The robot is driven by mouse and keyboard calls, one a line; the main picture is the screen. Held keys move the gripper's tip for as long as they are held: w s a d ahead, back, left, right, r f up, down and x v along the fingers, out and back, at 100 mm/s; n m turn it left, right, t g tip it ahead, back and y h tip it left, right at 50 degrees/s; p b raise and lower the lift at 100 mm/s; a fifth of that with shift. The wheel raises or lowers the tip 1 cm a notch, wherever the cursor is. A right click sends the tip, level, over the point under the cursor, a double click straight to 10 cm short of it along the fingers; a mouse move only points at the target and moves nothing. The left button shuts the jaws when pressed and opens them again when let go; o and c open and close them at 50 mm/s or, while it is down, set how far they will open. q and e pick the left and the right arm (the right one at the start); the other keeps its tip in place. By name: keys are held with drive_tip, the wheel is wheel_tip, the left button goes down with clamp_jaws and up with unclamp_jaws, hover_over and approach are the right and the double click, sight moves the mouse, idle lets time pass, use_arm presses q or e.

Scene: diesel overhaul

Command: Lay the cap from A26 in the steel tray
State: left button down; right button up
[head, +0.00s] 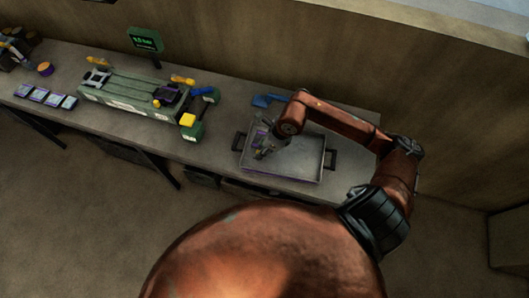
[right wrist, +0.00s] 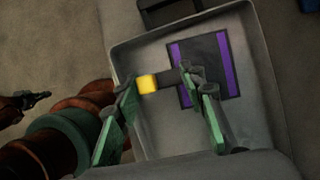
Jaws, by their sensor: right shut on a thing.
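The steel tray (head: 318,163) stands at the right end of the bench; its grey floor also shows in the right wrist view (right wrist: 255,112). A dark pad with purple side strips (right wrist: 223,65) lies in it. My right gripper (head: 264,149) is over the tray's left part. In the right wrist view its green-sided fingers (right wrist: 165,82) are shut on a small cap with a yellow end (right wrist: 147,84) and a dark part, above or beside the pad. Whether the cap touches the tray is unclear. A small dark claw, probably my left gripper (right wrist: 27,100), shows at the left edge there.
A green engine block (head: 130,99) with yellow parts stands mid-bench. Several purple-edged pads (head: 45,97) lie left of it. A small green display (head: 145,39) stands behind. A blue item (head: 263,100) lies behind the tray. The tray's right half looks clear.

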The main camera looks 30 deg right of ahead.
drive_tip(key=shift+d+f, duration=0.25)
drive_tip(key=shift+f, duration=0.1)
drive_tip(key=shift+s+d+f, duration=0.1)
drive_tip(key=shift+d+f, duration=0.05)
drive_tip(key=shift+f, duration=1.55)
drive_tip(key=shift+f, duration=0.1)
drive_tip(key=o, duration=1.5)
drive_tip(key=v, duration=1.2)
